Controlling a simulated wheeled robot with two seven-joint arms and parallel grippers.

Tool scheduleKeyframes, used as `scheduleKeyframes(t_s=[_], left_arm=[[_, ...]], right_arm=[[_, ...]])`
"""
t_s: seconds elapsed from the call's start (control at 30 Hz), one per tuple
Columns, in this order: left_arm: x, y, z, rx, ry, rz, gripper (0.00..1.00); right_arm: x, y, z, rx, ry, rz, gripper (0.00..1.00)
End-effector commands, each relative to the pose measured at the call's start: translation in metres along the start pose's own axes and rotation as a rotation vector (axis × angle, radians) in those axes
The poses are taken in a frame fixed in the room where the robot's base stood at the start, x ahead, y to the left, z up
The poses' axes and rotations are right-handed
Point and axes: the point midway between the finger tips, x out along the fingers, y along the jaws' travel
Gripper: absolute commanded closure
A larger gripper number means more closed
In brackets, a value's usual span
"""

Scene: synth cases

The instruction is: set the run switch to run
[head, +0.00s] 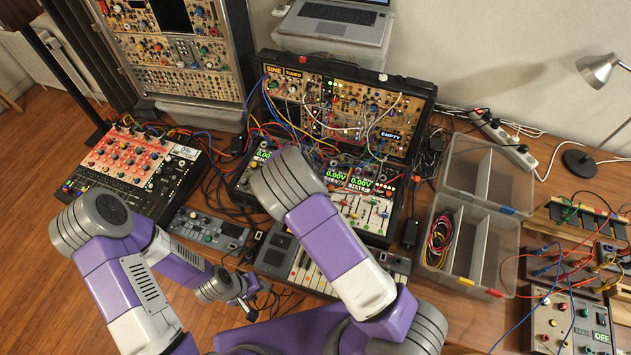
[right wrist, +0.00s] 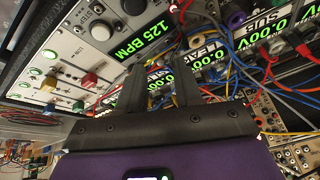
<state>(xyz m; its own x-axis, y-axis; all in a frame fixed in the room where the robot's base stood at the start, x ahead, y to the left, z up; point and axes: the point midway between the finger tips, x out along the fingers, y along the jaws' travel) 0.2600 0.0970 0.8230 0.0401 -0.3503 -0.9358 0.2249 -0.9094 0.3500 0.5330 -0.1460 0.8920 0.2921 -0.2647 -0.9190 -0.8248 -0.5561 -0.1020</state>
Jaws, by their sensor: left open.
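I cannot pick out the run switch for certain in either view. In the right wrist view, a grey module with a green "125 BPM" display (right wrist: 143,42) lies beyond my right gripper (right wrist: 160,66). That gripper's two dark fingers stand apart with nothing between them, near panels and cables. In the head view my right forearm hides that gripper and part of the synth case (head: 418,95). My left gripper (head: 256,297) is open and empty, low in front of the small keyboard (head: 305,272). A control box with coloured buttons and a green "OFF" display (head: 601,337) stands at the lower right.
Many patch cables hang across the case. A red-topped mixer (head: 125,155) stands at the left and a small grey device (head: 210,228) beside the keyboard. Clear plastic bins (head: 505,262) stand right of the case. A lamp (head: 598,70) and power strip (head: 500,137) are at the back right.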

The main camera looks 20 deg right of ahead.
Motion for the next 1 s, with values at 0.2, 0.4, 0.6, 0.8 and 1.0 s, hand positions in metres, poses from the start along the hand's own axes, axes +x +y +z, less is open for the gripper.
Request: scheduleKeyframes(t_s=[0.2,0.4,0.6,0.8,1.0], left_arm=[[0.001,0.000,-0.001,0.000,0.001,0.000,0.57],[0.001,0.000,0.000,0.000,0.001,0.000,0.57],[0.001,0.000,-0.001,0.000,0.001,0.000,0.57],[0.001,0.000,-0.001,0.000,0.001,0.000,0.57],[0.001,0.000,-0.001,0.000,0.001,0.000,0.57]], right_arm=[[0.022,0.000,0.000,-0.001,0.000,-0.001,0.65],[0.025,0.000,0.000,-0.001,0.000,-0.001,0.65],[0.025,0.000,0.000,-0.001,-0.001,-0.001,0.79],[0.025,0.000,0.000,-0.001,-0.001,-0.001,1.00],[0.025,0.000,0.000,0.000,-0.004,-0.001,1.00]])
